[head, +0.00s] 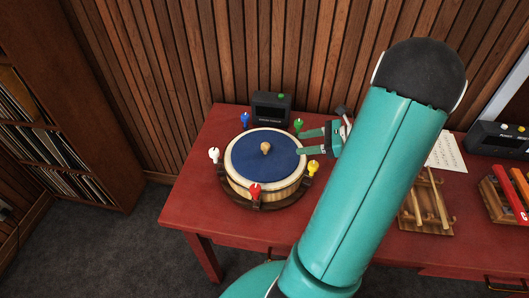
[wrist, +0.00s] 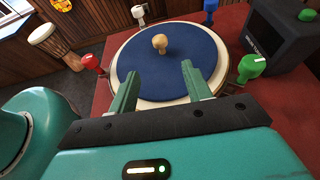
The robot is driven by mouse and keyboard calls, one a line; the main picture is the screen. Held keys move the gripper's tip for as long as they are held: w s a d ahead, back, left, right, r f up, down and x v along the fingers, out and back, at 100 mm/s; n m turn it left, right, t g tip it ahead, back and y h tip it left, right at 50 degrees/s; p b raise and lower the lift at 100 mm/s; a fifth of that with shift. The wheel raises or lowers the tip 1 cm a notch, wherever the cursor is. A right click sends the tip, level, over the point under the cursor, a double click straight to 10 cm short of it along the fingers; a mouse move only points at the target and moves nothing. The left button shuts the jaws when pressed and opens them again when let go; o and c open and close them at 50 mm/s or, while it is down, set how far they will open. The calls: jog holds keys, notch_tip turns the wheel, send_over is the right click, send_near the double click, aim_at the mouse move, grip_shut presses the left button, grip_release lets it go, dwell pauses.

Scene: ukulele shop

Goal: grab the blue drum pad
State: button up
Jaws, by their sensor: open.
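The blue drum pad (head: 255,163) is a round blue disc with a small wooden knob (head: 265,148) at its middle. It lies on top of a pale round drum with a wooden base (head: 265,197) on the red table. In the wrist view the pad (wrist: 197,66) fills the upper middle, with its knob (wrist: 160,43) beyond my fingertips. My gripper (head: 301,140) is at the right side of the drum, fingers pointing left towards the knob. In the wrist view my gripper (wrist: 160,70) is open and empty, its fingers over the near part of the pad.
Blue (head: 244,119), green (head: 299,126), yellow (head: 313,167), red (head: 255,191) and white (head: 214,155) pegs ring the drum. A dark box (head: 271,108) stands behind it. A wooden rack (head: 427,210) and paper (head: 446,152) lie to the right. The table's left front corner is clear.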

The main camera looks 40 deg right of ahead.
send_near(265, 145)
jog(key=w+a+f, duration=0.2)
jog(key=w+f, duration=0.1)
jog(key=shift+w+a, duration=0.15)
jog(key=shift+a, duration=0.1)
jog(key=x, duration=0.5)
jog(key=shift+w+a+r, duration=0.1)
jog(key=shift+w+r, duration=0.15)
grip_shut()
